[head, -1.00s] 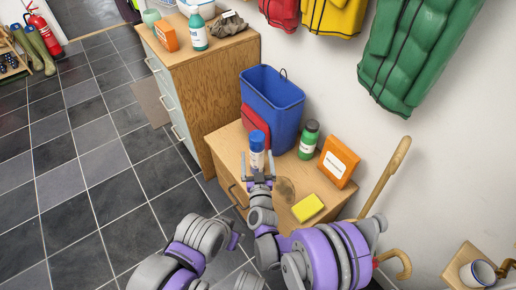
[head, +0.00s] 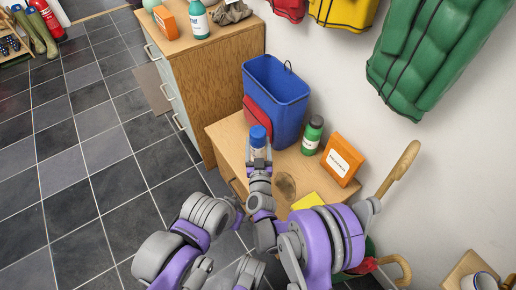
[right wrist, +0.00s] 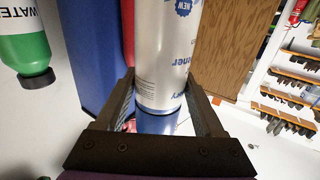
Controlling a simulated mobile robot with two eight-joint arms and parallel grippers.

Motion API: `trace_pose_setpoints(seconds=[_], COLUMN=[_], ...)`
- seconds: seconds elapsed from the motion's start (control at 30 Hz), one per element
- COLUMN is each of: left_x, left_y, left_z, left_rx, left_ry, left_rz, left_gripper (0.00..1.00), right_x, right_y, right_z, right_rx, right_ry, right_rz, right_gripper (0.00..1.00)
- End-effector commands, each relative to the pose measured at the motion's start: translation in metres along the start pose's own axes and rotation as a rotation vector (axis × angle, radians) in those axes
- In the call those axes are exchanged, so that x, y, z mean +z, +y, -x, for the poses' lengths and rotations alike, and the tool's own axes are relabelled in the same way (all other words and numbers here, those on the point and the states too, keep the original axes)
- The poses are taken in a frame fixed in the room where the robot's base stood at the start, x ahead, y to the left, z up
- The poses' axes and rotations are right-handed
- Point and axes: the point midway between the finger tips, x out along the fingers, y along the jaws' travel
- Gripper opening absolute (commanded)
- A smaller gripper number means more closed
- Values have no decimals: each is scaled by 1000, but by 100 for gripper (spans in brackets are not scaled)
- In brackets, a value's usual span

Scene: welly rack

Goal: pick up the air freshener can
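The air freshener can (head: 258,136), white with a blue top, is upright over the left part of the low wooden cabinet. My right gripper (head: 259,160) is around it from the near side. In the right wrist view the can (right wrist: 165,55) is between the two dark fingers (right wrist: 162,95), which appear to touch both its sides; its blue end shows close to the palm. The can's base is hidden in the head view, so I cannot tell whether it touches the cabinet top. My left arm shows at the lower left, but its fingers are not visible.
On the low cabinet (head: 225,135) are a blue bin (head: 283,105), a red object (head: 258,120), a green bottle (head: 312,135), an orange box (head: 341,160) and a yellow sponge (head: 308,201). A taller cabinet (head: 225,80) stands behind. The tiled floor (head: 80,180) at left is clear.

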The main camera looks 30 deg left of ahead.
Motion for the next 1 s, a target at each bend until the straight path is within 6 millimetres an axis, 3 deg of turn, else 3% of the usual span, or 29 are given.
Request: trace_pose_setpoints(seconds=[0.03, 0.27, 0.6, 1.0], left_x=[0, 0, -1, -8], left_y=[0, 0, 0, 0], left_z=[0, 0, 3, 30], left_rx=[0, 0, 0, 0], left_ry=[0, 0, 1, 10], left_rz=[0, 0, 0, 0], left_gripper=[50, 50, 50, 50], right_x=[0, 0, -7, -83], right_y=[0, 0, 0, 0], right_z=[0, 0, 0, 0], right_rx=[0, 0, 0, 0], right_ry=[0, 0, 1, 1], right_rz=[0, 0, 0, 1], right_gripper=[41, 0, 0, 0])
